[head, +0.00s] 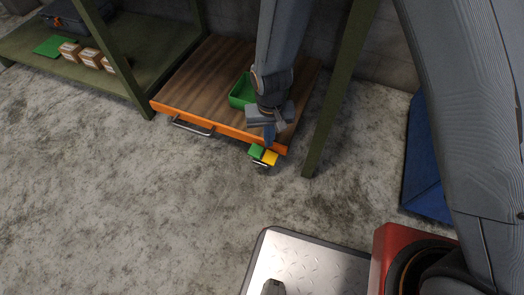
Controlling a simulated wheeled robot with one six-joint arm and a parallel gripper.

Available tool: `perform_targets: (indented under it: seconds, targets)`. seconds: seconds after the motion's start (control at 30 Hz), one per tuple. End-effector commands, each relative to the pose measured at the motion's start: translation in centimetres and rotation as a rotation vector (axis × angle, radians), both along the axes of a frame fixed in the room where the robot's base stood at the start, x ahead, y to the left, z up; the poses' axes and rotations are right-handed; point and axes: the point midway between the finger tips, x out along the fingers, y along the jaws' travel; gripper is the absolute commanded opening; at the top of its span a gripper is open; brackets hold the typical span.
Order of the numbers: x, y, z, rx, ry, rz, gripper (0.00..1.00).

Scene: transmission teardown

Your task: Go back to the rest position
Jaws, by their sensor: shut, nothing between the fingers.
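My gripper (269,138) shows in the head view, at the end of my arm reaching down from the top. It is over the front right part of a wooden-topped cart or drawer (205,75) with an orange front edge. Its fingers look shut, and I see nothing held between them. A green open bin (239,92) sits on the wooden top just left of and behind the gripper, partly hidden by my arm.
A small green and yellow item (263,155) is at the front edge below the gripper. A metal handle (193,127) is on the orange front. A shelf (95,75) with several small boxes stands left. A blue object (425,175) is at right. The concrete floor in front is clear.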

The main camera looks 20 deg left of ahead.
Motion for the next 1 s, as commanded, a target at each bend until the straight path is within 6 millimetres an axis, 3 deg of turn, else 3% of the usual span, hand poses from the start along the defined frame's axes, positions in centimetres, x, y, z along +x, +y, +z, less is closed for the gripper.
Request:
perform_targets:
  seconds: [0.67,0.77,1.0]
  targets:
    - [0.0,0.0,1.0,0.002,-0.002,0.001,0.00]
    - [0.0,0.0,3.2,0.008,-0.005,0.004,0.00]
    - [-1.2,-1.1,12.6,0.033,-0.014,0.022,0.00]
